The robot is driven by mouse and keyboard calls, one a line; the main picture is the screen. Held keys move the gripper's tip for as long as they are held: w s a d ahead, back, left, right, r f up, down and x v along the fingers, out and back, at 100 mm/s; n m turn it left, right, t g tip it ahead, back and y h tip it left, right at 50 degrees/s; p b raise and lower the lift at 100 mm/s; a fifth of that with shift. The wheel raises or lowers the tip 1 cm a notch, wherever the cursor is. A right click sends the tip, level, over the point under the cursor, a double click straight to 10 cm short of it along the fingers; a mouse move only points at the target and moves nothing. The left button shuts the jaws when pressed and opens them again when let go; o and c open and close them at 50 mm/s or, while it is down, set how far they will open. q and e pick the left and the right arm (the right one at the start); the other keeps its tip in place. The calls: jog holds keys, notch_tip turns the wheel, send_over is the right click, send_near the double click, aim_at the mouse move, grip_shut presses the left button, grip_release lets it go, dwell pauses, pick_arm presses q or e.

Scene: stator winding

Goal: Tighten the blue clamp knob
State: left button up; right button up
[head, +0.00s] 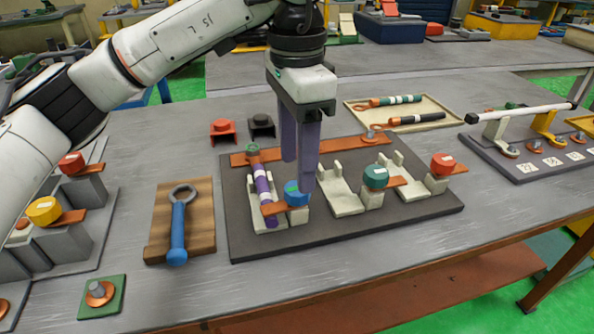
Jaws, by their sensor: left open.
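The blue clamp knob (296,194) sits on a dark fixture board (410,213), at the inner end of a copper-coloured strap, beside a cradle holding a purple banded rod (262,188). My left gripper (298,188) comes down from above with its purple fingers pointing down. Whether the fingers touch the knob cannot be told. My right gripper is not in view.
A green knob (375,176) and a red knob (443,163) stand farther right on the board. A blue-handled ring wrench (179,225) lies on a wooden block at left. A tray (443,108) with banded rods lies behind. Bare table shows in front.

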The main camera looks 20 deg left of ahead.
pick_arm(q)
notch_tip(320, 180, up, 7)
jog(key=p, duration=0.1)
jog(key=shift+f, duration=0.15)
dwell(0.3)
